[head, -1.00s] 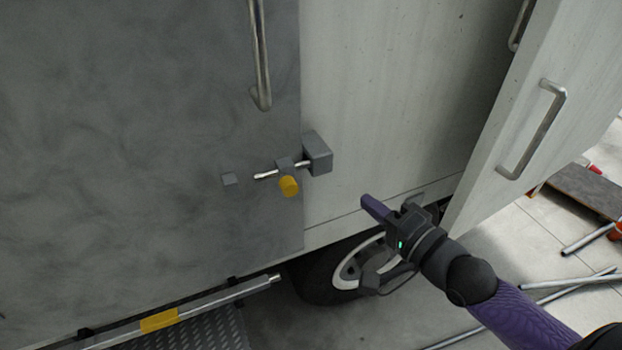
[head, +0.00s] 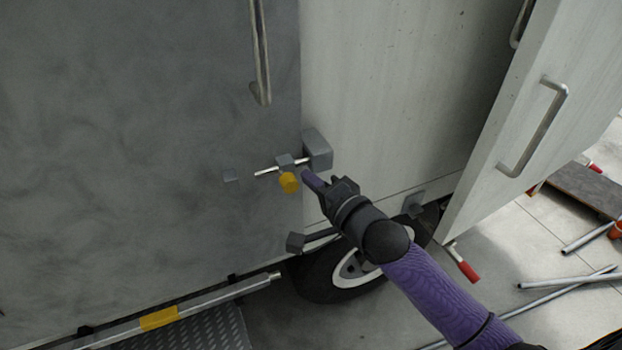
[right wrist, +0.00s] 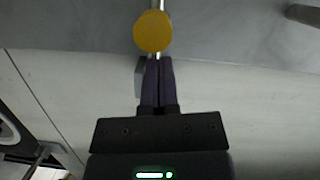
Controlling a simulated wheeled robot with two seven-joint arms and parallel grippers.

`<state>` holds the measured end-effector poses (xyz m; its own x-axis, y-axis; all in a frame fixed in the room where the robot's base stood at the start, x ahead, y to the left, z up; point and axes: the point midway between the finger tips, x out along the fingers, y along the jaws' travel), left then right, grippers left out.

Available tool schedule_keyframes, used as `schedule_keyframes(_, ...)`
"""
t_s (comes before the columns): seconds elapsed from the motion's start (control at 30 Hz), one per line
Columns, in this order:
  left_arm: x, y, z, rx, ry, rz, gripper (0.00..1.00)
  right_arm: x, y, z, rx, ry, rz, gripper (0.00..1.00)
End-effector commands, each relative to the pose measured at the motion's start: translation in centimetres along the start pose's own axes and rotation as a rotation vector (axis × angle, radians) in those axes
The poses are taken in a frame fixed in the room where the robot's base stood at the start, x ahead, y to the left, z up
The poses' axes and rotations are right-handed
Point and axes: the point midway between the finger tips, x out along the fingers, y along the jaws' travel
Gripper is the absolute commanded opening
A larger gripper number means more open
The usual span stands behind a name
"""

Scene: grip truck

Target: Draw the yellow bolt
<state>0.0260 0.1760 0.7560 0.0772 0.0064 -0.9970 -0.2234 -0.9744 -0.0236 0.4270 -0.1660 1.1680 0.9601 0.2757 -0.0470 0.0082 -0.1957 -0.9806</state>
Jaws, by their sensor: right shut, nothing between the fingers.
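The yellow bolt knob (head: 288,182) hangs below a small grey block on a thin metal rod (head: 266,172) on the grey door (head: 150,120). The rod runs right into a grey keeper block (head: 317,149) beside the door's edge. My right gripper (head: 307,175) is shut and empty, its purple fingertips just right of the knob. In the right wrist view the knob (right wrist: 153,31) lies just beyond the shut fingertips (right wrist: 157,62). I cannot tell whether they touch. My left gripper is not in view.
A vertical metal handle (head: 261,55) is above the bolt. An open white door with a handle (head: 535,128) stands at the right. A wheel (head: 345,275) is below. A step rail (head: 200,308) runs along the lower left. Loose poles (head: 570,283) lie on the floor.

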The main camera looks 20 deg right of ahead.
Motion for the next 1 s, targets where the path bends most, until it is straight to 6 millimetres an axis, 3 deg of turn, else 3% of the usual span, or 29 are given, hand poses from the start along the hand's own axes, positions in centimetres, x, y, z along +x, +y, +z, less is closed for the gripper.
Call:
schedule_keyframes(0.37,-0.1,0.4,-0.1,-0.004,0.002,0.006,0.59,0.1,0.0,0.4,0.001,0.000,0.000,0.00)
schedule_keyframes(0.7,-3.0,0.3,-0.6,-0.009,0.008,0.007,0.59,1.4,-1.3,5.5,0.005,0.001,0.001,0.00)
schedule_keyframes(1.0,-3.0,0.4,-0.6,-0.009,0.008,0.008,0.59,1.5,-1.1,6.1,0.000,0.001,0.000,0.00)
